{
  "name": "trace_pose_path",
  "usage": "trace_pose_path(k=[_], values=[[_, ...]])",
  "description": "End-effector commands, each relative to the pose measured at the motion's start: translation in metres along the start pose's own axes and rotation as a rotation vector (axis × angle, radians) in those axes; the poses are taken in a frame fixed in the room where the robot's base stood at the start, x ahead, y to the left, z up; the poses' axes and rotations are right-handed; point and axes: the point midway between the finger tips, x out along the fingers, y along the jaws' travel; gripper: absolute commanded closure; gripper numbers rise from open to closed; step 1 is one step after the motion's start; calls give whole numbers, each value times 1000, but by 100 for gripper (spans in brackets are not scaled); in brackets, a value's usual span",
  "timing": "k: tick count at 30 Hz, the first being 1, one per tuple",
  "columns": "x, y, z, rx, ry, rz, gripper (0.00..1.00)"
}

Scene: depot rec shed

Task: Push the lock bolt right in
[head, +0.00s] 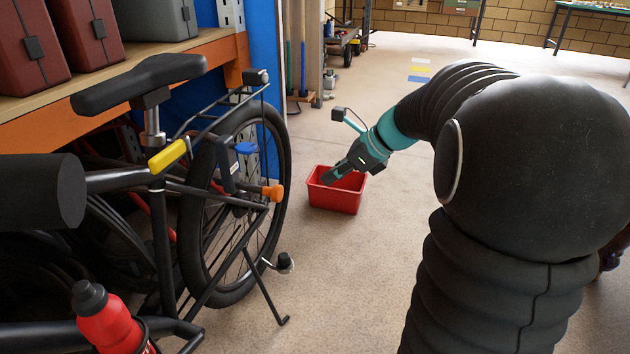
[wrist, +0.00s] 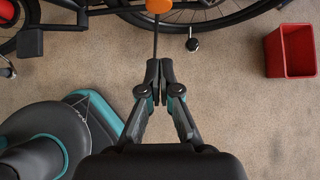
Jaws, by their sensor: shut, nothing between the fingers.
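A black bicycle (head: 163,225) stands at the left in the head view, with dark lock-like hardware (head: 228,170) by its rear wheel. A bar there ends in an orange knob (head: 272,193), which looks like the bolt's end; I cannot tell how far in it sits. The orange knob also shows at the top edge of the wrist view (wrist: 158,5). My gripper (head: 332,176) is right of the knob and apart from it, seen against the red bin. In the wrist view my gripper (wrist: 159,68) has its fingertips together, empty, below the knob in the picture.
A blue lever (head: 246,148) and a yellow piece (head: 168,156) are also on the bicycle. A red bin (head: 335,202) stands on the floor. The floor beyond the bin is open.

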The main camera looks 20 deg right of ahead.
Motion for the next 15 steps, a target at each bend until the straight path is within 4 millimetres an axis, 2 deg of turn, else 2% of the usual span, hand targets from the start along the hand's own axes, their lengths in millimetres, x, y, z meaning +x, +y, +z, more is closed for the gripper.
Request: trace_pose_path(k=[15], values=[[94,1,-1,-2,1,3,100]])
